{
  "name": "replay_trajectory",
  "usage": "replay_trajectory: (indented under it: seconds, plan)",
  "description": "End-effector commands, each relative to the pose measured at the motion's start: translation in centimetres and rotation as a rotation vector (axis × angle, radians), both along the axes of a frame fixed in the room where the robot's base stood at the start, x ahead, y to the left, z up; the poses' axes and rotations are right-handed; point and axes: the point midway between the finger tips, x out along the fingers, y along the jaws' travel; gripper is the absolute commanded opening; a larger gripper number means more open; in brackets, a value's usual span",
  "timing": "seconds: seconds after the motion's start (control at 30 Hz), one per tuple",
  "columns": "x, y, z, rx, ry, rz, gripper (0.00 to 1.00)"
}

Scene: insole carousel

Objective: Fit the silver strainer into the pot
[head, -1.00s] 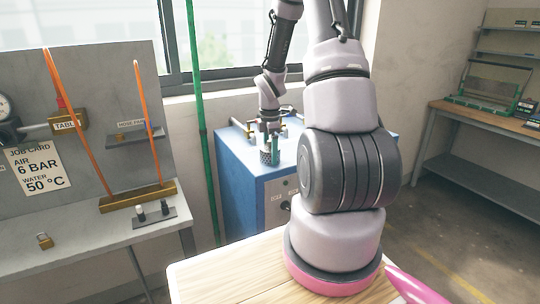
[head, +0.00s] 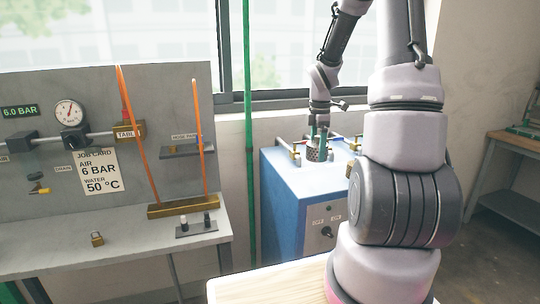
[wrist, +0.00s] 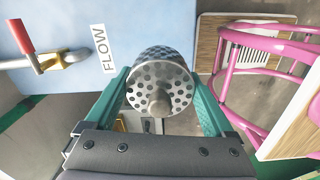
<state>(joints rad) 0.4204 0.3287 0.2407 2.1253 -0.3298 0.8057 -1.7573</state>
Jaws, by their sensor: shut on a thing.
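The silver strainer (wrist: 160,80) is a perforated metal cylinder with a round knob on its near end. In the wrist view it sits between the two teal fingers of my gripper (wrist: 160,95), which are shut on it. In the head view the strainer (head: 313,154) hangs below my gripper (head: 318,136), at the top of the blue cabinet (head: 285,200). I cannot tell whether it touches anything there. I cannot make out the pot in either view.
Brass fittings with coloured handles stand on the cabinet. In the wrist view a red-handled valve (wrist: 45,58) and a FLOW label (wrist: 103,48) lie left of the strainer. A bench (head: 130,245) with a gauge panel (head: 70,200) stands at left. A green pipe (head: 249,130) rises beside the cabinet.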

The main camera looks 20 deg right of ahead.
Motion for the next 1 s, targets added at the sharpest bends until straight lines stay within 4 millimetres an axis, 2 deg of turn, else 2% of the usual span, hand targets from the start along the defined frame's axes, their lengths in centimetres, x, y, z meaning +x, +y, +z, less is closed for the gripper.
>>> replay_trajectory:
  seconds: [0.13, 0.27, 0.8, 1.0]
  plan:
    - [0.2, 0.2, 0.2, 0.000, 0.000, -0.024, 0.25]
    - [1.1, 0.9, -0.3, 0.002, 0.001, -0.135, 0.25]
    - [7.5, 7.2, -4.3, 0.002, 0.004, -1.094, 0.25]
    - [8.9, 9.0, -5.4, 0.001, 0.001, -1.343, 0.25]
